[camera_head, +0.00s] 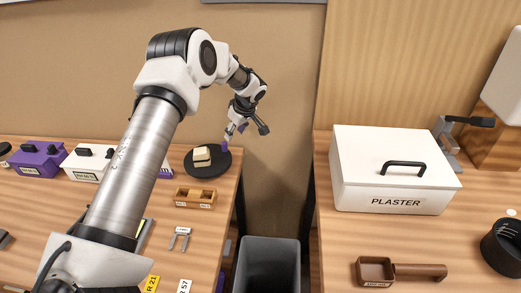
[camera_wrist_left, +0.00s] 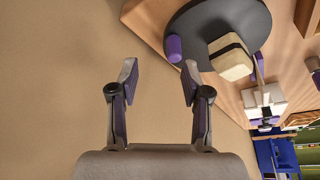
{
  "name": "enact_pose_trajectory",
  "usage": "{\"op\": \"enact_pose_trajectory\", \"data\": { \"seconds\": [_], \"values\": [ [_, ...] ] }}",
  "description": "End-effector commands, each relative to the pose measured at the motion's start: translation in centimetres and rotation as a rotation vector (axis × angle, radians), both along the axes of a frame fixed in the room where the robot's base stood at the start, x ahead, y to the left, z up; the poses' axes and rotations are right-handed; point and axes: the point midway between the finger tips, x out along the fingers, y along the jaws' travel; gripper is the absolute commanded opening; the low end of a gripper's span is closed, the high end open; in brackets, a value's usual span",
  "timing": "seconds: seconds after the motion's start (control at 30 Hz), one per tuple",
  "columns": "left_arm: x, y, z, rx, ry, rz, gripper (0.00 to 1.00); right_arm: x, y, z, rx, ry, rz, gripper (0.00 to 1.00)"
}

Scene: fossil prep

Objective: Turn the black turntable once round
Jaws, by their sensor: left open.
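The black turntable (camera_head: 214,170) lies on the left table near its right end. A cream block with a dark band (camera_head: 201,154) sits on it, and a purple knob (camera_head: 225,147) stands at its rim. My left gripper (camera_head: 247,132) is open and empty, just past the turntable's back right side. In the left wrist view my open fingers (camera_wrist_left: 158,80) have only tan wall between them. The turntable (camera_wrist_left: 213,17) is at the upper right there, and its purple knob (camera_wrist_left: 174,48) shows close beyond the right finger, apparently not between the fingers. My right gripper is not in view.
A wooden two-hole tray (camera_head: 195,198) lies in front of the turntable. Purple and white boxes (camera_head: 88,160) stand to its left. A grey bin (camera_head: 268,262) stands in the gap between tables. A white plaster box (camera_head: 390,180) stands on the right table.

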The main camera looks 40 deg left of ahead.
Motion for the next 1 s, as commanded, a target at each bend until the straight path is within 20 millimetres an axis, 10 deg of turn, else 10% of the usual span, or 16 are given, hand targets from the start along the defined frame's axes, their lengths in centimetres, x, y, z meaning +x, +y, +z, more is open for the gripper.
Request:
{"op": "enact_pose_trajectory", "data": {
  "seconds": [0.4,0.7,0.87,1.0],
  "values": [
    [0.4,2.5,-5.9,0.000,-0.001,0.001,0.48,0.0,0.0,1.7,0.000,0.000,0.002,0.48],
    [0.4,2.8,-6.8,-0.002,-0.004,0.002,0.48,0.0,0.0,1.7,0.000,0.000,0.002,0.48],
    [0.4,2.8,-6.8,-0.002,-0.004,0.002,0.00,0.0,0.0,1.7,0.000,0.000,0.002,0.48],
    [0.4,2.8,-6.8,-0.003,-0.004,0.002,0.00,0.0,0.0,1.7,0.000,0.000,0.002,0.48]
  ]
}}
